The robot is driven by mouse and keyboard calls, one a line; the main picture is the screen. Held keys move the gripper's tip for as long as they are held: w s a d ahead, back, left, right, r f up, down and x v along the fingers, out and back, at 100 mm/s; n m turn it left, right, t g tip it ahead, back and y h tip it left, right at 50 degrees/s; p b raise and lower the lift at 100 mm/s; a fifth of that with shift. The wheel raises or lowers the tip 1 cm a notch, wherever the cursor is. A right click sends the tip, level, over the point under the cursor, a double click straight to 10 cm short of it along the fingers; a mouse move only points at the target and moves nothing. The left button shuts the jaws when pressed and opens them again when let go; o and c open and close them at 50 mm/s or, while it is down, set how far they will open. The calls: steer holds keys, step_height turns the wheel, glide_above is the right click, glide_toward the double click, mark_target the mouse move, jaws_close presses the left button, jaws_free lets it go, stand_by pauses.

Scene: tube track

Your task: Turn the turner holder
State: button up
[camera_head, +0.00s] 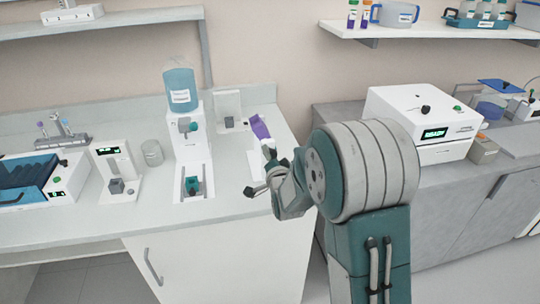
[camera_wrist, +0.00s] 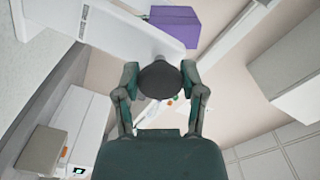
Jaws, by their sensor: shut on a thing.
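The turner holder shows in the head view as a white upright part (camera_head: 254,163) with a purple block (camera_head: 260,128) at its top, leaning left. In the wrist view its white plate (camera_wrist: 125,28) runs up to the left, with the purple block (camera_wrist: 176,22) beside it. My gripper (camera_wrist: 160,84) is shut on a dark round knob (camera_wrist: 160,76) by the white plate. In the head view my gripper (camera_head: 268,154) is at the holder's right side, and its fingers are too small to make out clearly.
A water dispenser with a blue bottle (camera_head: 180,90) stands left of the holder. A small white device (camera_head: 119,165) and a blue-lidded device (camera_head: 30,180) are farther left. A white box with a display (camera_head: 422,112) is on the right counter. Shelves (camera_head: 440,31) hang above.

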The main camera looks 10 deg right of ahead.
steer(key=shift+d+f+m, duration=0.1)
steer(key=shift+d+m, duration=0.05)
steer(key=shift+m, duration=0.35)
stand_by(0.3)
steer(key=o, duration=1.2)
steer(key=shift+d, duration=0.1)
steer(key=shift+c, duration=0.2)
steer(key=shift+s, duration=0.2)
steer(key=s, duration=1.1)
steer(key=shift+s, duration=0.25)
